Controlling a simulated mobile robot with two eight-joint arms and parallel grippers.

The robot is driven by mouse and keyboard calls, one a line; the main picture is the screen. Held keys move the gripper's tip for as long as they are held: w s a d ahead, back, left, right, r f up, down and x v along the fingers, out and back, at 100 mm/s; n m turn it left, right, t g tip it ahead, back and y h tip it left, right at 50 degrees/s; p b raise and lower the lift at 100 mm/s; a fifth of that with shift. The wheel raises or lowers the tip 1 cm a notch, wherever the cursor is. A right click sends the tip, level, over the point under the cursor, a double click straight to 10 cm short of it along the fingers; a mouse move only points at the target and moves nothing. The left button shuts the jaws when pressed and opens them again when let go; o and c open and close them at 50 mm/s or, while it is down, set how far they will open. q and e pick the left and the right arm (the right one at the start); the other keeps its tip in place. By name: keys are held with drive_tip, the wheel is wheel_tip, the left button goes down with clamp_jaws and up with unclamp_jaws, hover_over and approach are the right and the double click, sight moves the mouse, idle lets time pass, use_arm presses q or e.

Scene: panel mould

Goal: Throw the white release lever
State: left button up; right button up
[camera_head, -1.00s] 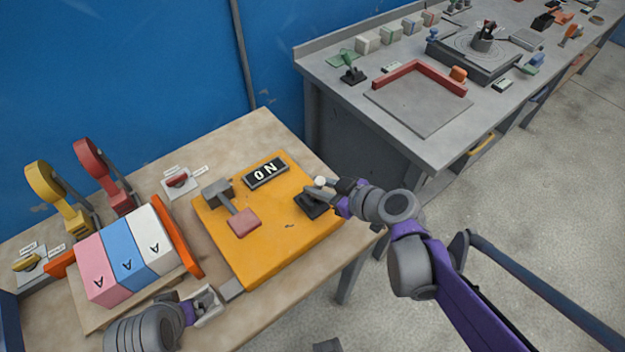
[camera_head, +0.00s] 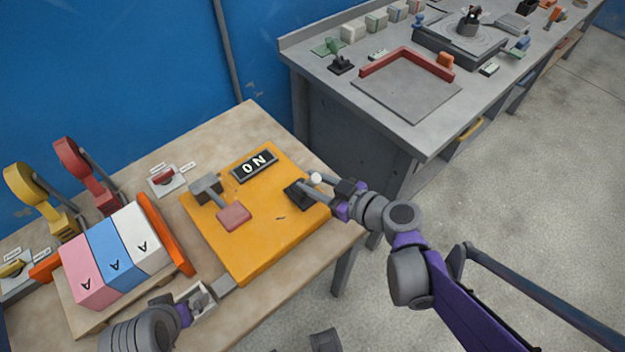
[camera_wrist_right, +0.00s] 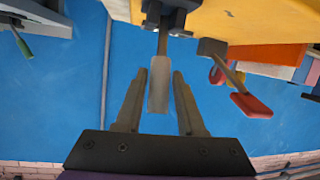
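The white release lever has a pale knob (camera_head: 316,178) on a black base (camera_head: 298,195) at the right side of the orange panel (camera_head: 255,240). It leans right, toward my right gripper (camera_head: 326,199). In the right wrist view, the pale lever handle (camera_wrist_right: 159,84) sits between the two fingers of my right gripper (camera_wrist_right: 156,85), with a visible gap on both sides. That gripper is open.
On the panel are an ON sign (camera_head: 254,165) and a red-ended grey lever (camera_head: 234,216). Pink, blue and white blocks (camera_head: 109,262) stand left. Yellow (camera_head: 27,187) and red (camera_head: 73,161) levers stand behind. A grey bench (camera_head: 421,140) stands at the right.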

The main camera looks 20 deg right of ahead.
drive_tip(key=shift+o, duration=1.2)
use_arm(q)
drive_tip(key=shift+w+r+p, duration=0.2)
drive_tip(key=shift+r+p, duration=0.75)
drive_tip(key=shift+r, duration=0.25)
use_arm(e)
drive_tip(key=v, duration=1)
drive_tip(key=shift+s+d+r, duration=0.15)
drive_tip(key=shift+s+r, duration=0.05)
drive_tip(key=shift+s, duration=0.15)
use_arm(q)
drive_tip(key=r+p, duration=0.1)
drive_tip(key=w+r+p, duration=0.1)
drive_tip(key=shift+r, duration=0.35)
use_arm(e)
drive_tip(key=s+a+f+m+g+h, duration=0.3)
drive_tip(key=f+m+g+h, duration=0.2)
drive_tip(key=m+g+h, duration=0.1)
drive_tip(key=shift+s+f+m+g+h, duration=0.3)
drive_tip(key=shift+s+m+g+h, duration=0.15)
drive_tip(key=shift+g, duration=0.25)
